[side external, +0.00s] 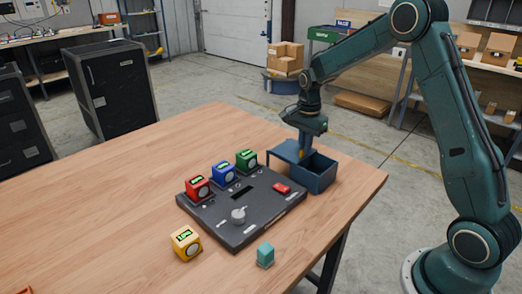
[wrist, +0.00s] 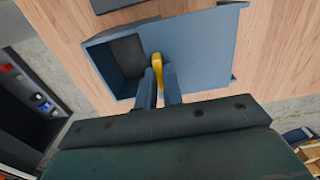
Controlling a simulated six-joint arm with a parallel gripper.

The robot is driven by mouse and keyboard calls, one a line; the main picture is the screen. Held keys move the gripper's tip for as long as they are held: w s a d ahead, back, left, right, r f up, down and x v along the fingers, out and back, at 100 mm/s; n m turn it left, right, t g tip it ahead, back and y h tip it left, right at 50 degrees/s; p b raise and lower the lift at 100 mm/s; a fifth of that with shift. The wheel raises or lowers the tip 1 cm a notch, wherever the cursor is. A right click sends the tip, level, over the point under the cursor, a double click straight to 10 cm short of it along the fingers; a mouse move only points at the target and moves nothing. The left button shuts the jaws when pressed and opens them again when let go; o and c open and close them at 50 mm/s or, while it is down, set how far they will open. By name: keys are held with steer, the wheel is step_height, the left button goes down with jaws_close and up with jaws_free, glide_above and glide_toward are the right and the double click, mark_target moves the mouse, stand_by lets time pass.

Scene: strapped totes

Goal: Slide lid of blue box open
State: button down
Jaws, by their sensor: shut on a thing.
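The blue box (side external: 322,180) stands near the table's far right edge. Its flat blue lid (side external: 284,151) is slid partway off, sticking out to the left. The box's right part is uncovered, and its dark inside shows. In the wrist view the lid (wrist: 205,45) covers the right side, and the open box inside (wrist: 122,62) shows at left. A yellow handle (wrist: 157,66) stands at the lid's edge beside the opening. My gripper (wrist: 159,82) is shut on this handle from both sides. In the side view my gripper (side external: 305,150) points down over the box.
A dark panel (side external: 238,235) with red, blue and green cubes along its left edge and a grey knob lies left of the box. A yellow cube (side external: 186,243) and a teal block (side external: 265,255) stand in front. The left of the wooden table (side external: 100,190) is mostly clear.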

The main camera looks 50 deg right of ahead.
steer(key=shift+w, duration=0.3)
steer(key=c, duration=1.5)
jaws_free()
steer(key=shift+r, duration=0.1)
step_height(320, 180, up, 14)
steer(key=shift+f, duration=0.15)
steer(key=shift+s, duration=0.1)
